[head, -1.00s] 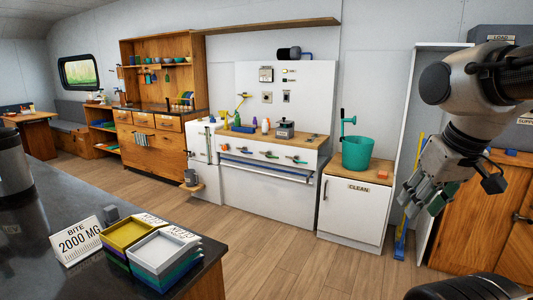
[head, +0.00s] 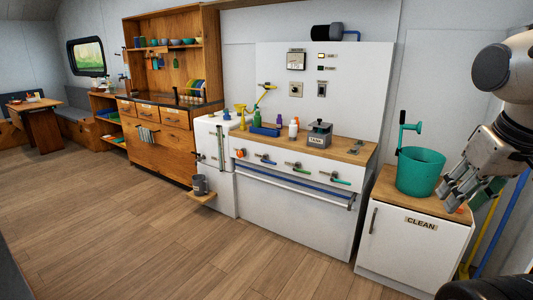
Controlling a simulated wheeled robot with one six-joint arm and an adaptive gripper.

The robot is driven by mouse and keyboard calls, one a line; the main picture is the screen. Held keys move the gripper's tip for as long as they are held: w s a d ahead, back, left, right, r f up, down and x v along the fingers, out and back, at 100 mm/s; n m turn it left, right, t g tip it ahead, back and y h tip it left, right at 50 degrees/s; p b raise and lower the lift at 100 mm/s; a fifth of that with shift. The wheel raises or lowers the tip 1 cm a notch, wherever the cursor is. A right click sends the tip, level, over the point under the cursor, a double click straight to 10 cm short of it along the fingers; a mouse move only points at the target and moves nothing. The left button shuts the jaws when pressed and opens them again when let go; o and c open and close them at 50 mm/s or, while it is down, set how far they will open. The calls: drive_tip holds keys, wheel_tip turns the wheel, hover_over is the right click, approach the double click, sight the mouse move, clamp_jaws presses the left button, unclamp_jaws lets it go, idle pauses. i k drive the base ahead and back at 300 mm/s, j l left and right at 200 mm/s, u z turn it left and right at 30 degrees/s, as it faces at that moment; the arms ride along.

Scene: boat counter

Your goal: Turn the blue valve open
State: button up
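In the head view, a row of small lever valves sits on the white front panel of the counter. The blue valve (head: 265,159) is second from the left, between an orange-red valve (head: 240,153) and a green-handled valve (head: 297,167). Its lever looks roughly sideways along the panel, but it is small and its exact angle is hard to read. My gripper (head: 463,193) is at the right edge, in front of the clean cabinet and far from the blue valve. Its fingers look spread, with nothing visible between them.
A rail (head: 290,188) runs below the valves. A teal bucket (head: 420,174) stands on the clean cabinet (head: 410,246). A grey mug (head: 200,185) sits on a low shelf at left. Open wooden floor (head: 180,245) lies in front.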

sight(269, 162)
drive_tip(key=i+u, duration=0.1)
drive_tip(key=i, duration=0.55)
drive_tip(key=i+l+u, duration=0.15)
drive_tip(key=i, duration=0.5)
drive_tip(key=i+l+u, duration=0.1)
drive_tip(key=i, duration=0.5)
drive_tip(key=i+j+z, duration=0.3)
drive_tip(key=j, duration=0.25)
